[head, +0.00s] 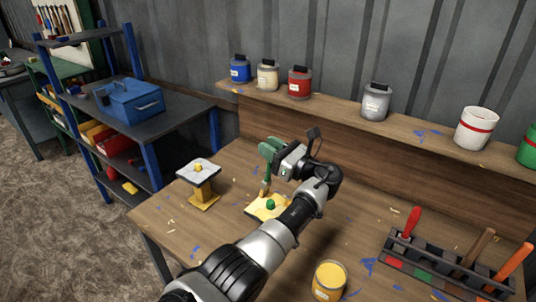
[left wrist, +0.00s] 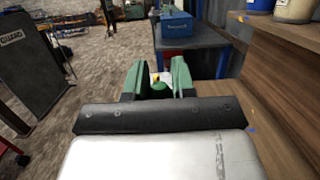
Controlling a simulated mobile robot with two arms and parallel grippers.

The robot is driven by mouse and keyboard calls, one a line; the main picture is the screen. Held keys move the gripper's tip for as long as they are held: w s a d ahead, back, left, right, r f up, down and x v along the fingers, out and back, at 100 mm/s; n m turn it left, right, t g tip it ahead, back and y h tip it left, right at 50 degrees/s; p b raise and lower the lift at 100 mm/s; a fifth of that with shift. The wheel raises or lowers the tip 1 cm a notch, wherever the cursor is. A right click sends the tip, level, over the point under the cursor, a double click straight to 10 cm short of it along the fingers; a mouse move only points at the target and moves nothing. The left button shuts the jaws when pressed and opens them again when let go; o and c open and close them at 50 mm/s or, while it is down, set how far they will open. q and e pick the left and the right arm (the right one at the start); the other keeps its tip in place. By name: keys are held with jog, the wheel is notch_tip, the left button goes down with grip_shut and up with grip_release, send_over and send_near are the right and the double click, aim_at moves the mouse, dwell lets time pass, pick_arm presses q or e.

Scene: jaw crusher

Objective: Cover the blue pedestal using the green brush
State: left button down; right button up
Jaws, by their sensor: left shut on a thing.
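My left gripper (head: 268,150) has green fingers and is shut on the green brush. The brush (head: 265,182) points down, its tip over or at a low yellow block (head: 256,212) with a green knob (head: 270,204); I cannot tell if they touch. In the left wrist view the brush's green end (left wrist: 160,89) shows between the fingers (left wrist: 160,80). A pedestal (head: 204,191) with a yellow base, grey-white top and yellow knob stands left of it on the bench. I see no pedestal that is plainly blue. My right gripper is not in view.
A brush rack (head: 440,270) with red, brown and orange handles and an open yellow paint can (head: 329,280) stand at the front right. Several paint cans line the back shelf (head: 335,112). A blue toolbox (head: 130,101) sits on shelving left. Blue flecks mark the bench (head: 180,240).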

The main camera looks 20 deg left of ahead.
pick_arm(q)
jog(key=shift+s+r, duration=0.1)
jog(key=shift+r, duration=0.1)
notch_tip(320, 180, up, 5)
jog(key=p, duration=0.5)
jog(key=shift+f, duration=0.1)
